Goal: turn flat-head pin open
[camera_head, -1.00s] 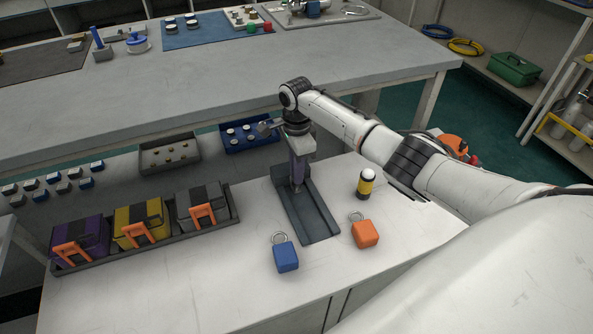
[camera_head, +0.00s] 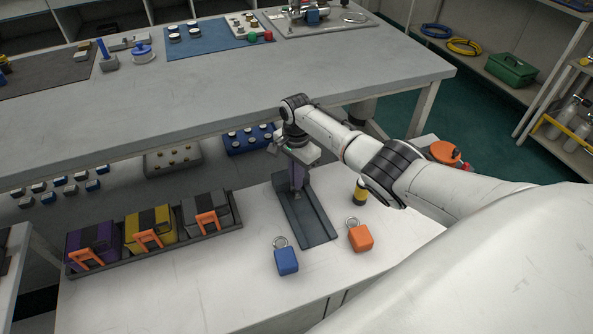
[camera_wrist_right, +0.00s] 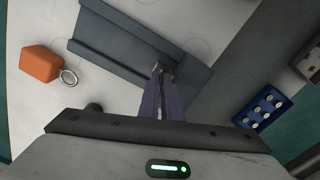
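My right gripper (camera_head: 298,194) points down over a dark grey tray-like fixture (camera_head: 318,228) on the white low bench. In the right wrist view its two purple fingers (camera_wrist_right: 158,72) are close together over the same fixture (camera_wrist_right: 110,38). My left gripper is not in view.
A yellow-and-black bottle (camera_head: 360,193) stands beside my right arm. A rack (camera_head: 160,251) of cases is at the left. The raised grey bench (camera_head: 230,95) is behind.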

